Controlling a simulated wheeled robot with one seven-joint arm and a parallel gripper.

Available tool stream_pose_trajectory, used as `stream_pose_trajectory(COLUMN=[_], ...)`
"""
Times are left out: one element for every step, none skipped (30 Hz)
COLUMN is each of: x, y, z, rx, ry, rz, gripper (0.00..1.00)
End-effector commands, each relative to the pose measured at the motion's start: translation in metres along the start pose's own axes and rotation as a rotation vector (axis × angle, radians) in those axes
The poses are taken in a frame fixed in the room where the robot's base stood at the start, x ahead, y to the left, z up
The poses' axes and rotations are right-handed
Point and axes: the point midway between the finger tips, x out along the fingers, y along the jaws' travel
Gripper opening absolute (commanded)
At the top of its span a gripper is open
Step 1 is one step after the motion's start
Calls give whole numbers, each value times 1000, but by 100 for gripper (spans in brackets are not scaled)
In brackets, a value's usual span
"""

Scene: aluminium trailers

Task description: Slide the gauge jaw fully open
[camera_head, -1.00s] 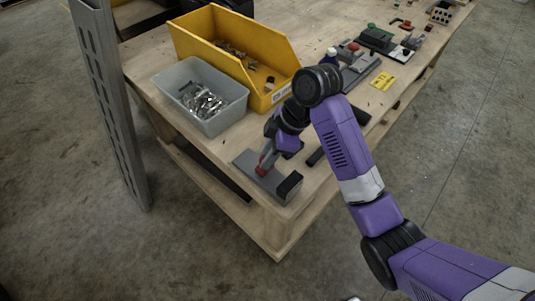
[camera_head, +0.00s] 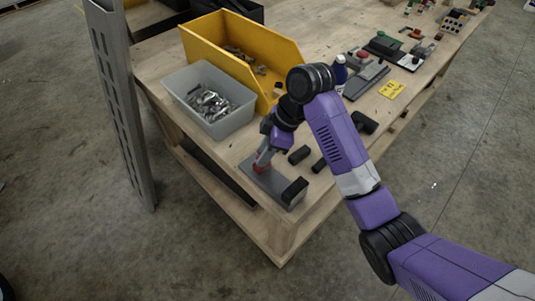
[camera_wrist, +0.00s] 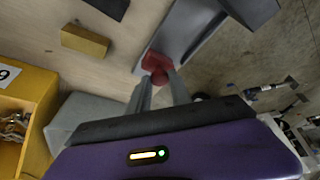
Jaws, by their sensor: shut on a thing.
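The gauge is a grey plate (camera_head: 268,181) at the near corner of the workbench, with a dark block (camera_head: 295,192) fixed at its right end. Its red jaw (camera_head: 259,166) is towards the plate's left end, with bare plate between it and the block. My gripper (camera_head: 263,157) reaches down from above and is shut on the red jaw. In the wrist view the fingertips meet the red jaw (camera_wrist: 156,63), on the grey plate (camera_wrist: 192,28), with the dark block (camera_wrist: 250,8) beyond. The fingers partly cover the jaw.
A grey bin (camera_head: 173,84) of metal parts and a yellow bin (camera_head: 290,52) stand behind the gauge. Black blocks (camera_head: 299,154) lie just right of my gripper. A bottle (camera_head: 340,72) and other fixtures stand farther back. The bench edge is close in front of the gauge.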

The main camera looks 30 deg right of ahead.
Motion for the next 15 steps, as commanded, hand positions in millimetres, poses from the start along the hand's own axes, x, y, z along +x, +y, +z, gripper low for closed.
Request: stream_pose_trajectory(x=[-1,-1,-1,-1,-1,-1,-1,-1,-1,-1,-1,-1,0,0,-1], y=[3,3,3,3,3,3,3,3,3,2,2,2,2,2,2], z=[-2,-3,-3,-3,-3,-2,-2,-2,-2,-2,-2,-2,-2,-2,-2], rx=[-1,-1,-1,-1,-1,-1,-1,-1,-1,-1,-1,-1,-1,-1,-1], ry=[7,7,7,7,7,7,6,6,6,6,5,5,5,5,5], rz=[13,14,14,14,13,13,12,12,11,11,10,10,9,9,9], gripper=[0,0,0,28,34,42,47,47,47,47,47,47,47,47,47])
